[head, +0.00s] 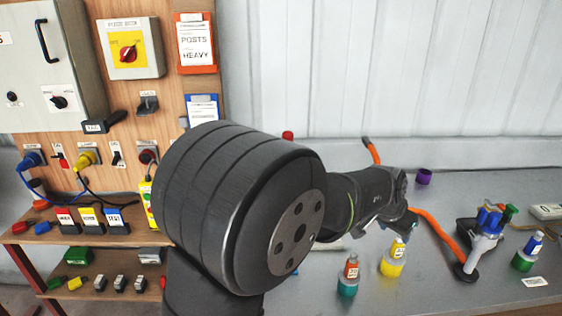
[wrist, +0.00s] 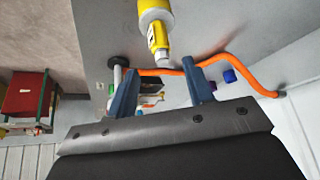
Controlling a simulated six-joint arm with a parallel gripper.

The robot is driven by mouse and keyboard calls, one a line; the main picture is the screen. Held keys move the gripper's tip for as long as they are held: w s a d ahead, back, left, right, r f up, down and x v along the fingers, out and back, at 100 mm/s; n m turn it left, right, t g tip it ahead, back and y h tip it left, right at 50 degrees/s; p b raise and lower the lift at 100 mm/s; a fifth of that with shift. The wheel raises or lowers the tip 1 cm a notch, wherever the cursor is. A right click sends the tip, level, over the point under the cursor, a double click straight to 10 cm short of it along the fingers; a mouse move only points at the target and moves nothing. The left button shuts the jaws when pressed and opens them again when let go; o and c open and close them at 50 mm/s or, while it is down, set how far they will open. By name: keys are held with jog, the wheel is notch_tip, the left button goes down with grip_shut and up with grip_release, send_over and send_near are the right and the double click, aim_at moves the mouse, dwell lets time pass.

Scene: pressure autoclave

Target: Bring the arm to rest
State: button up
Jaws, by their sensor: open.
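My arm fills the middle of the head view, and my gripper (wrist: 159,67) shows best in the wrist view. Its two blue fingers are spread apart with nothing held between them. In the head view only a small blue part of the gripper (head: 411,216) shows at the far end of my arm, above the grey bench (head: 450,190). A yellow bottle (wrist: 156,22) lies ahead of the fingers in the wrist view, apart from them. The same bottle (head: 391,266) stands on the bench in the head view.
A tool stand (head: 470,262) is at right. A wooden control panel (head: 150,180) stands at left. The bench's back right is fairly clear.

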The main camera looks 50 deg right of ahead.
aim_at(397, 243)
jog(key=x, duration=1.1)
jog(key=shift+f, duration=0.35)
jog(key=shift+a+r, duration=0.1)
jog(key=shift+r, duration=0.15)
jog(key=shift+r, duration=0.1)
jog(key=s+v, duration=0.1)
jog(key=v, duration=1.1)
jog(key=x, duration=0.8)
jog(key=w+x, duration=0.1)
jog(key=x, duration=0.3)
jog(key=shift+f, duration=0.2)
notch_tip(397, 243, up, 4)
jog(key=shift+r, duration=0.25)
jog(key=shift+s+a+r, duration=0.2)
jog(key=shift+s+r, duration=0.05)
jog(key=shift+s, duration=0.15)
